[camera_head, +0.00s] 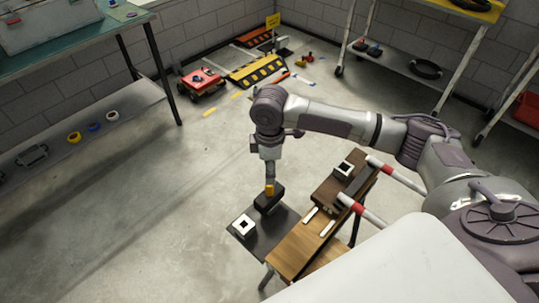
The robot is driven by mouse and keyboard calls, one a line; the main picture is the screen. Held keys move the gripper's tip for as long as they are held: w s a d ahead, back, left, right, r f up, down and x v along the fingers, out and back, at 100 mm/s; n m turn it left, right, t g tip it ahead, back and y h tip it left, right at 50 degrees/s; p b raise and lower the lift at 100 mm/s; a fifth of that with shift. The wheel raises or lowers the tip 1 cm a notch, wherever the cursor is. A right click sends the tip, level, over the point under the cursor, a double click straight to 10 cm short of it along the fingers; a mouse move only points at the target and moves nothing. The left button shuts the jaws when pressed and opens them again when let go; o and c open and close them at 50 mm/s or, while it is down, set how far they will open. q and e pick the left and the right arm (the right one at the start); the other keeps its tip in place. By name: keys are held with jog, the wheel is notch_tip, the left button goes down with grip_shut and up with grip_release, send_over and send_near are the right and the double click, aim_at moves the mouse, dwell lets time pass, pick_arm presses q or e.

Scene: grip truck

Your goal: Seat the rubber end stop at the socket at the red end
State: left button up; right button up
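A black block with a yellow upper part, which looks like the rubber end stop (267,202), is at the tip of my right gripper (269,180). The gripper points straight down over the dark mat (262,244) and appears shut on the yellow part. I cannot tell whether the block touches the mat. A dark block with a white square top and a dark hole (243,226) sits on the mat, left of the end stop. A similar block (343,170) sits on the brown board (328,194). My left gripper is out of view.
The wooden bench (297,251) holds small white strips. A green-topped table (62,52) stands at left and a shelf rack (420,72) at back right. A red cart (202,82) and a yellow-black ramp (256,71) are at the back. The floor at left is mostly clear.

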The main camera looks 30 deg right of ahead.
aim_at(269, 196)
notch_tip(269, 196, down, 7)
jog(key=shift+f, duration=0.45)
jog(key=c, duration=1)
grip_shut()
jog(key=shift+o, duration=1.6)
grip_release()
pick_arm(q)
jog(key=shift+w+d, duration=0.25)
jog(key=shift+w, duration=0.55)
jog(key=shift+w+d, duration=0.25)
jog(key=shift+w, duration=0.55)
pick_arm(e)
jog(key=shift+w, duration=0.1)
jog(key=c, duration=0.4)
